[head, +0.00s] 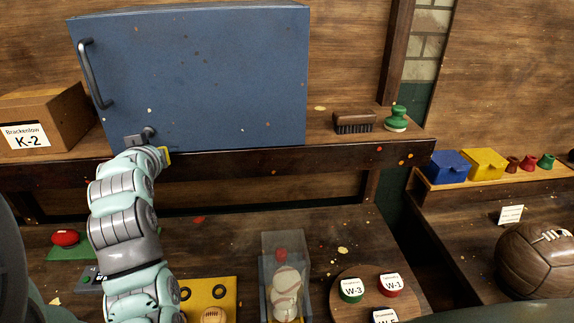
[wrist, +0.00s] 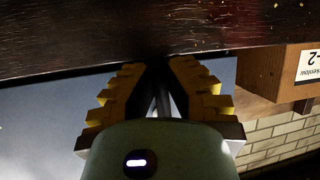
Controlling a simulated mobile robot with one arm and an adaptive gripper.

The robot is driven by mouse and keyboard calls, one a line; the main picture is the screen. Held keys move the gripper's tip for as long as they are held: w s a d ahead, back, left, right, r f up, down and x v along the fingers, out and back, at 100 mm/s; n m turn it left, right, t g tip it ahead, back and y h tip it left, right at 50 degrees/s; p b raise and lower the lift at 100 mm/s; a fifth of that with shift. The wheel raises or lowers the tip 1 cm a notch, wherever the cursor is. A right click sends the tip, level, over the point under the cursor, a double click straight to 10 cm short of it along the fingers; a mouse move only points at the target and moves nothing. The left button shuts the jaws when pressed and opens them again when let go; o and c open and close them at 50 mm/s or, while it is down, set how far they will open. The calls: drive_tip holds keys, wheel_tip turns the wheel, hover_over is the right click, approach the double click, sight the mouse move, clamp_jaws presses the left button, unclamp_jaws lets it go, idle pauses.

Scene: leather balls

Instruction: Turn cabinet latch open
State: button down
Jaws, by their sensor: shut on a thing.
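The blue cabinet (head: 200,75) stands closed on the upper shelf, with a dark bar handle (head: 95,75) at its left side. The latch (head: 138,138) is a small grey plate with a dark knob at the cabinet's lower left edge. My gripper (head: 160,153) is at the latch, just in front of the shelf edge. In the wrist view, my gripper's yellow-padded fingers (wrist: 158,85) are drawn in around a dark, narrow part of the latch (wrist: 163,98). My gripper's body hides much of the latch there, and its exact angle is unclear.
The cardboard box K-2 (head: 40,118) sits close on the left of the cabinet. A brush (head: 353,122) and a green knobbed stamp (head: 397,118) stand at right on the shelf. The dark shelf edge (head: 250,162) runs just below the cabinet. A ball in a clear case (head: 285,290) stands below.

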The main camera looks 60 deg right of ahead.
sight(141, 114)
idle(0.7)
drive_tip(key=c, duration=1)
unclamp_jaws()
drive_tip(key=shift+w+a, duration=0.1)
wheel_tip(141, 114, up, 10)
